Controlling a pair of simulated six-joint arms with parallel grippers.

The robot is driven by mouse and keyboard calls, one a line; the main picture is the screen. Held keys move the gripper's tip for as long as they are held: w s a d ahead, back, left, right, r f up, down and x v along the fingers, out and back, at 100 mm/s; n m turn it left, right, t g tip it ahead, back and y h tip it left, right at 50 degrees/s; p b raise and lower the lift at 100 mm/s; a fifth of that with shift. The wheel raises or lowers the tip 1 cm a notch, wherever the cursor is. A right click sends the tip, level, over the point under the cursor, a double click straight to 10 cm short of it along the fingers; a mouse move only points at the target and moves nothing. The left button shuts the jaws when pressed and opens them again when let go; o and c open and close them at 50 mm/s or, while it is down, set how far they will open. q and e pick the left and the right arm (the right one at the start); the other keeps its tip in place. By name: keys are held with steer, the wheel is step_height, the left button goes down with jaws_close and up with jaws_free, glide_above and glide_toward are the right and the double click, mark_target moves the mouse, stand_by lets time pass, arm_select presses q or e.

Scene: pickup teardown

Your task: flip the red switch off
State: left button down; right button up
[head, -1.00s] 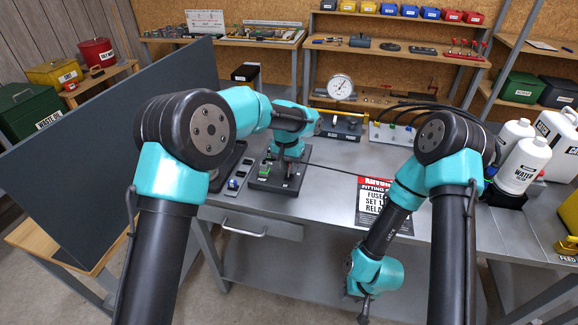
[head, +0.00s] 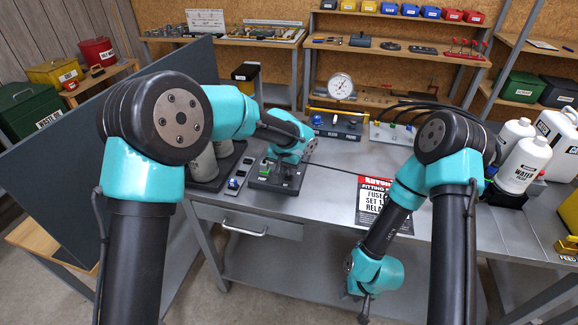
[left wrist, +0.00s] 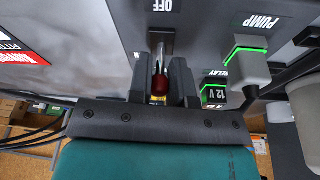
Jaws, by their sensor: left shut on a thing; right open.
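The red-tipped switch (left wrist: 159,85) shows in the left wrist view, with a metal lever and a red end, below an upside-down OFF label (left wrist: 163,6). My left gripper (left wrist: 163,88) has its two dark fingers around the red end and is shut on it. In the head view my left gripper (head: 287,163) is over the small dark switch box (head: 270,184) on the bench, and the switch is hidden there. My right gripper (head: 364,310) is open and empty, hanging low in front of the bench.
A red-headed sign (head: 374,200) lies to the right. A gauge block (head: 335,127) is behind.

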arm_select(q)
steer(key=shift+s+a+t, duration=0.1)
steer(key=shift+a+t, duration=0.15)
steer(key=shift+t, duration=0.35)
steer(key=shift+a+t, duration=0.15)
steer(key=shift+t, duration=0.25)
steer(key=shift+s+t+h, duration=0.3)
steer(key=shift+h, duration=0.1)
steer(key=c, duration=1.1)
jaws_free()
steer(key=shift+s, duration=0.1)
steer(key=shift+s+r, duration=0.2)
steer(key=shift+r, duration=0.35)
steer(key=v, duration=1.6)
